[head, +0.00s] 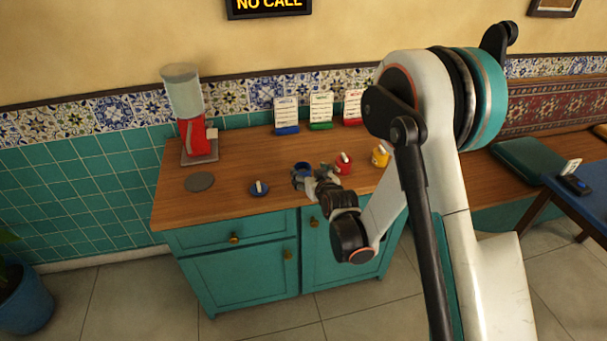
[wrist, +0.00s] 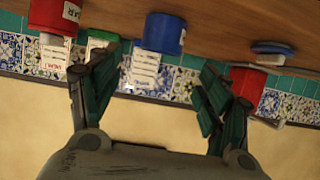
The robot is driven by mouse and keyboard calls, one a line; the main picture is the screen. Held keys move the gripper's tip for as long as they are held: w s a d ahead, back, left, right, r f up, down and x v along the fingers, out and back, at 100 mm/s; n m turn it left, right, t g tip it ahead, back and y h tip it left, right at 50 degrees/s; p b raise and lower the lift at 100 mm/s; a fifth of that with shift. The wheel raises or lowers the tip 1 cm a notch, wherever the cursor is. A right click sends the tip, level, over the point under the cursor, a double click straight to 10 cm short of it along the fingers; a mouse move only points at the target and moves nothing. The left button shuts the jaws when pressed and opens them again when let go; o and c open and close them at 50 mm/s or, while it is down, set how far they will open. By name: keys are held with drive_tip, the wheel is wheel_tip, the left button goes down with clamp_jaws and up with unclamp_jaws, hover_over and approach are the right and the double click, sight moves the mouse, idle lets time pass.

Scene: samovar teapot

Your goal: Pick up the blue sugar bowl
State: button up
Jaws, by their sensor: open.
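The blue sugar bowl (head: 302,167) stands on the wooden counter, partly hidden by my gripper (head: 312,177) in the head view. In the wrist view, which is upside down, the blue bowl (wrist: 163,33) sits ahead of and between the spread fingers of my gripper (wrist: 160,66). My gripper is open and empty. I cannot tell whether a fingertip touches the bowl. A blue lid with a pale piece on it (head: 259,188) lies left of the bowl; it also shows in the wrist view (wrist: 272,47).
A red bowl (head: 343,164) stands close to the right of my gripper, and a yellow bowl (head: 381,156) farther right. A red dispenser (head: 193,132) and a grey disc (head: 199,182) are at left. Cards on coloured stands (head: 320,110) line the back. The counter's front left is clear.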

sight(300, 166)
drive_tip(key=x, duration=0.4)
drive_tip(key=shift+s+b, duration=0.1)
drive_tip(key=shift+b, duration=0.25)
drive_tip(key=b+x, duration=0.1)
drive_tip(key=x, duration=0.1)
drive_tip(key=f+b+x, duration=0.1)
drive_tip(key=x, duration=0.1)
drive_tip(key=shift+f, duration=0.1)
drive_tip(key=shift+w+a, duration=0.1)
drive_tip(key=shift+w, duration=0.3)
drive_tip(key=c, duration=1.3)
